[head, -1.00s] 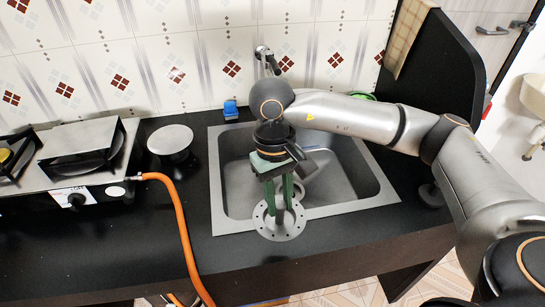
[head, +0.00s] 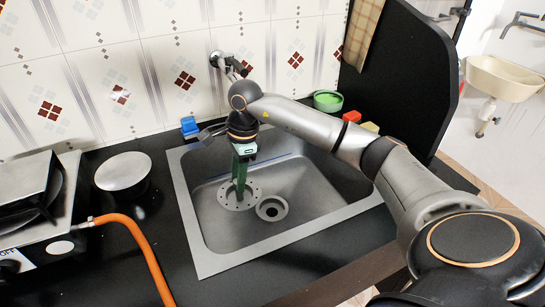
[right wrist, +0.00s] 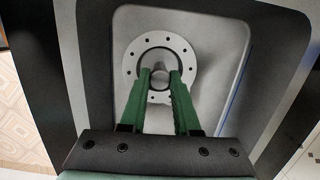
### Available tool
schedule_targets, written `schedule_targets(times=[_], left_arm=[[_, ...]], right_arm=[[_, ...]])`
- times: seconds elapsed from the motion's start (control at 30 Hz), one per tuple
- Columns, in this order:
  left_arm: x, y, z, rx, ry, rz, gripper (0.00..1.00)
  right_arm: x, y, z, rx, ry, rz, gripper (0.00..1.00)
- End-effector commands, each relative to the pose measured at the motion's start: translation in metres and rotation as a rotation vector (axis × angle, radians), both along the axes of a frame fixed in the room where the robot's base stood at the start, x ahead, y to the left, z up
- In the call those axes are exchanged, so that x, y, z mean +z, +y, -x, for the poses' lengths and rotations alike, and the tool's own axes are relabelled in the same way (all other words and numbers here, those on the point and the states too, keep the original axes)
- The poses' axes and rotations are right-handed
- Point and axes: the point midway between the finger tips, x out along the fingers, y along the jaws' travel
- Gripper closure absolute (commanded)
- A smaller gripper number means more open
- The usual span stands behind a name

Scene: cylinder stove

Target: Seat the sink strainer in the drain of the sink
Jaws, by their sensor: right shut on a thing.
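The sink strainer (head: 230,201), a pale round disc with small holes around its rim, is in the sink (head: 310,180), left of the drain (head: 271,208) in the head view. My right gripper (head: 239,186) points down with its green fingers shut on the strainer's middle. In the right wrist view the strainer (right wrist: 183,53) surrounds the fingertips (right wrist: 160,78). The drain is uncovered in the head view, and the strainer is beside it. I cannot tell the strainer's exact height over the basin floor. My left gripper is not in view.
The faucet (head: 228,64) is on the wall behind the sink. A blue item (head: 189,126) and a green bowl (head: 328,101) stand near the sink's back edge. A stove (head: 40,205) with an orange hose (head: 140,245) and a round lid (head: 123,171) are at left.

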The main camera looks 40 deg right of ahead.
Motion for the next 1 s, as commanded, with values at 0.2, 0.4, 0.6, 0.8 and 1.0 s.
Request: schedule_targets(times=[0.2, 0.4, 0.6, 0.8, 1.0], left_arm=[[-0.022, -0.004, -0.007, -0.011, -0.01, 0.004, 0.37], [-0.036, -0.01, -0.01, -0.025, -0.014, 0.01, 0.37], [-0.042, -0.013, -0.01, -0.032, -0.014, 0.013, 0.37], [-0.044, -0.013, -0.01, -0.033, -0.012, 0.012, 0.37], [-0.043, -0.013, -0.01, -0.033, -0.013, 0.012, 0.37]], right_arm=[[-0.046, -0.048, -0.015, -0.517, 0.002, 0.001, 1.0], [-0.078, -0.092, -0.021, -0.952, 0.001, 0.001, 1.0], [-0.098, -0.121, -0.021, -1.235, 0.0, 0.001, 1.0], [-0.102, -0.13, -0.021, -1.33, 0.0, -0.001, 1.0], [-0.102, -0.13, -0.021, -1.332, 0.0, -0.001, 1.0]])
